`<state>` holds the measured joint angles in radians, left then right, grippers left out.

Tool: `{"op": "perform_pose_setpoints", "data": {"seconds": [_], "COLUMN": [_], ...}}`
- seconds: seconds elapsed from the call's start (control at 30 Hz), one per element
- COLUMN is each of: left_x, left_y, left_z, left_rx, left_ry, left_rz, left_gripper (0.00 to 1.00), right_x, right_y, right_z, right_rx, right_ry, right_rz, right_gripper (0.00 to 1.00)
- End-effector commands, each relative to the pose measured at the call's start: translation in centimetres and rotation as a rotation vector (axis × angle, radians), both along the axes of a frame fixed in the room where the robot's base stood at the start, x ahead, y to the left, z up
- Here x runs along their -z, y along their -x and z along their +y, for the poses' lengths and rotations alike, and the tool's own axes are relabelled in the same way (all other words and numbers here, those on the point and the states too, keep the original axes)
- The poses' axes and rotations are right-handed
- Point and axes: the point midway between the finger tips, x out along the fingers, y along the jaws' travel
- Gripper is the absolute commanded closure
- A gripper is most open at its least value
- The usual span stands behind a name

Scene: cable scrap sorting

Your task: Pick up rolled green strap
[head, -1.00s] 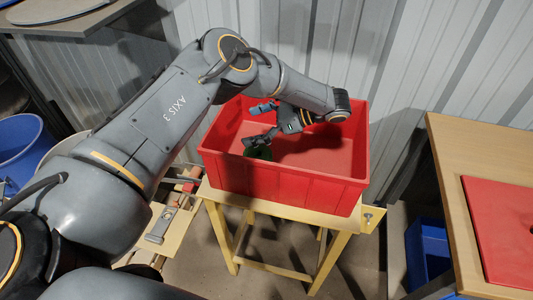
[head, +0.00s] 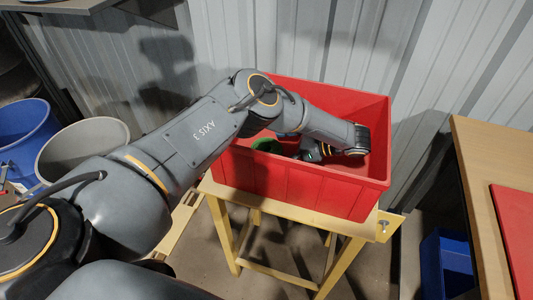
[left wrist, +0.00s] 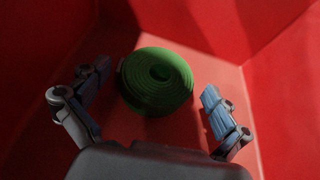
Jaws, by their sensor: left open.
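The rolled green strap (left wrist: 155,82) is a flat spiral coil lying on the floor of the red bin. In the left wrist view it sits between and slightly ahead of the two fingers of my left gripper (left wrist: 155,100), which is open, with a gap to the finger on each side. In the head view, part of the green strap (head: 267,145) shows inside the bin, partly hidden by my left arm. My left gripper (head: 290,146) is down inside the bin, its fingers partly hidden. My right gripper is not in view.
The red bin (head: 300,187) has tall walls around the gripper and stands on a wooden stand (head: 280,222). A blue bin (head: 30,140) and a grey bin (head: 80,150) stand at left. A wooden table (head: 475,165) with a red panel is at right.

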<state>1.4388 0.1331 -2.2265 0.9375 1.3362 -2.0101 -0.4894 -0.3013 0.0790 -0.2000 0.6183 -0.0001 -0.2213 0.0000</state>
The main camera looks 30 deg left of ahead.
Motion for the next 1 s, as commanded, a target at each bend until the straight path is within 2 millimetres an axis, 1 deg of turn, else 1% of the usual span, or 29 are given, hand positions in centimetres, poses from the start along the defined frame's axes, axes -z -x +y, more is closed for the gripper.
{"op": "perform_pose_setpoints", "data": {"seconds": [0.07,0.2,0.33,0.43,0.63,0.67,0.7,0.77,0.8,0.87,0.9,0.93,1.0], "left_x": [0.3,1.1,1.7,1.9,1.9,1.9,1.9,1.9,1.9,1.9,1.9,1.9,1.9], "left_y": [0.2,0.8,1.1,1.3,1.3,1.3,1.3,1.3,1.3,1.3,1.3,1.3,1.3], "left_z": [0.6,2.5,3.9,4.4,4.5,4.5,4.5,4.5,4.5,4.5,4.5,4.5,4.5], "left_rx": [-0.001,-0.003,-0.001,-0.001,0.0,0.0,0.0,0.0,0.0,0.0,0.0,0.0,0.0], "left_ry": [-0.001,0.001,0.0,0.0,0.0,0.0,0.0,0.0,0.0,0.0,0.0,0.0,0.0], "left_rz": [0.001,0.002,0.0,0.0,-0.001,-0.001,-0.001,-0.001,-0.001,0.0,0.0,0.0,0.0], "left_gripper": [0.0,0.0,0.0,0.0,0.0,0.02,0.1,0.22,0.31,0.43,0.51,0.57,0.59], "right_x": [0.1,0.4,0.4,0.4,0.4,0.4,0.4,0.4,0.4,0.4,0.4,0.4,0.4], "right_y": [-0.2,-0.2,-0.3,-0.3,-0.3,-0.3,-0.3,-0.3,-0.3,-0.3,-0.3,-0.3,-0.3], "right_z": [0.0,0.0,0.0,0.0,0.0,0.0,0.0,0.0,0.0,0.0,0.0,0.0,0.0], "right_rx": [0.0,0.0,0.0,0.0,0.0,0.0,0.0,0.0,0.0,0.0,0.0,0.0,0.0], "right_ry": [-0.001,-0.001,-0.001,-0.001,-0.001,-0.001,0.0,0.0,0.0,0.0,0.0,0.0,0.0], "right_rz": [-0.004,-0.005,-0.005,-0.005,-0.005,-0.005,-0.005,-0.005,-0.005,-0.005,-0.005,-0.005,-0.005], "right_gripper": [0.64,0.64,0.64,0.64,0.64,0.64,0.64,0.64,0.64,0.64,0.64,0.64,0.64]}}
